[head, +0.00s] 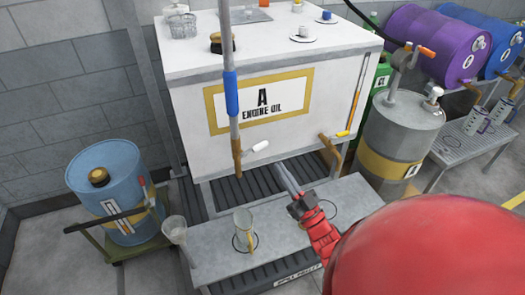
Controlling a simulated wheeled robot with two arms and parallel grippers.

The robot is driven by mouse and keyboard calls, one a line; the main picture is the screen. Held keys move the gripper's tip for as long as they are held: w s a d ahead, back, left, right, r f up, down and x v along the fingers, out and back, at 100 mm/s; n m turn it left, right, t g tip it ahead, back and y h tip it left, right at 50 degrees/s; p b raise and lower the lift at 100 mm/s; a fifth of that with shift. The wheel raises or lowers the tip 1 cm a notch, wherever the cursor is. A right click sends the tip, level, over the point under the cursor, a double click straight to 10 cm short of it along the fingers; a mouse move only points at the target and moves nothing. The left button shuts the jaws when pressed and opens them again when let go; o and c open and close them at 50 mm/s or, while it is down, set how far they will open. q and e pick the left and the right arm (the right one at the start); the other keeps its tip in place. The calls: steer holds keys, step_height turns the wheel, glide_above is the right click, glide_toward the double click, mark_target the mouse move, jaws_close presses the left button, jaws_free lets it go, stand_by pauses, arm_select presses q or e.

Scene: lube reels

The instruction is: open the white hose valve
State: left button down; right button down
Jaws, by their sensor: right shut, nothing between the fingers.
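A grey hose (226,45) with a blue grip (232,95) hangs in front of the white engine oil tank (210,135). Near its brown lower end (237,160) a white handle (260,146), which looks like the hose valve, points to the right. Whether it is joined to the hose is too small to tell. My right gripper (281,168) comes in from the lower right, its grey fingers shut and empty. Its tips are just below and right of the white handle, apart from it in the picture. My left gripper is not in view.
A grey bench (205,260) below the tank bears a clear beaker (243,232). A blue drum (85,175) stands left, a grey drum (400,120) right.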

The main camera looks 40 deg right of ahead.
mark_target(265, 146)
steer(key=shift+w+d+f+m+g+h, duration=0.1)
steer(key=shift+d+f+m+g+h, duration=0.2)
steer(key=shift+d+h, duration=0.35)
steer(key=shift+d, duration=0.15)
steer(key=w+r+p, duration=0.1)
steer(key=w, duration=0.2)
steer(key=w+p, duration=0.1)
steer(key=w, duration=0.2)
steer(key=w+r+p, duration=0.1)
steer(key=w, duration=0.2)
steer(key=shift+w+a+r+p, duration=0.1)
steer(key=shift+a+r+p, duration=0.2)
steer(key=shift+p, duration=0.1)
steer(key=shift+w+f, duration=0.1)
steer(key=shift+f, duration=0.65)
